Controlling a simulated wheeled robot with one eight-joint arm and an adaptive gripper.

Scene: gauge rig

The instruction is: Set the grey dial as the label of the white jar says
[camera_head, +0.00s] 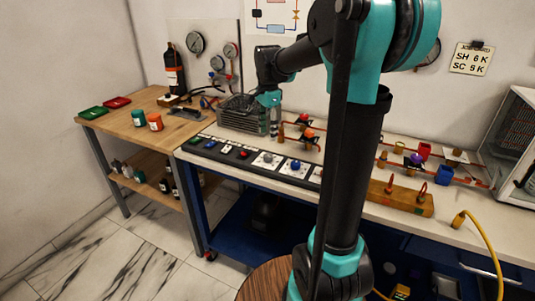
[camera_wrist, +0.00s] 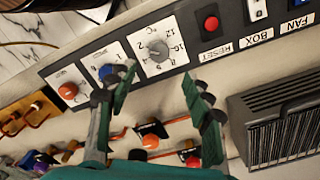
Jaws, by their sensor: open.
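The grey dial (camera_wrist: 157,50) is a round knob on a white numbered plate, seen turned around in the wrist view; I cannot tell its exact setting. In the head view the dial (camera_head: 267,158) sits on the dark panel along the bench's front. My gripper (camera_wrist: 160,72) is open and empty, its fingers pointing toward the panel, one on each side of the dial in the picture, apparently apart from it. In the head view my gripper (camera_head: 274,129) is over the bench beside the wire basket. I cannot make out the white jar or its label for certain.
A red button (camera_wrist: 211,23) and a blue knob (camera_wrist: 107,72) flank the dial. The dark wire basket (camera_wrist: 286,125) stands close by. Pipes with orange and red knobs (camera_head: 309,132) run behind the panel. A wall sign (camera_head: 471,59) reads "SH 6 K, SC 5 K".

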